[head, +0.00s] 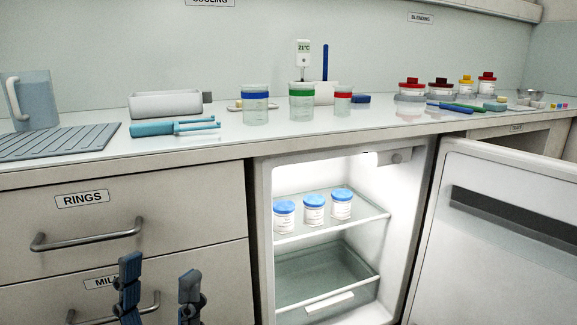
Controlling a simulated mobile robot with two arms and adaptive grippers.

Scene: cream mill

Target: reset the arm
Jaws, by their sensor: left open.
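My left gripper (159,285) shows at the bottom left of the head view, in front of the lower drawer front. Its two dark blue fingers are spread apart with nothing between them. It is empty and sits below the counter's height, left of the open fridge (258,215). The rest of the left arm is out of the frame below. My right gripper is not in view.
The fridge door (500,235) stands open to the right. Several blue-lidded jars, one a jar (314,212), stand on its glass shelf. Drawer handles (88,236) project at left. Beakers, a pitcher (34,102) and red-lidded jars stand on the counter (230,138).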

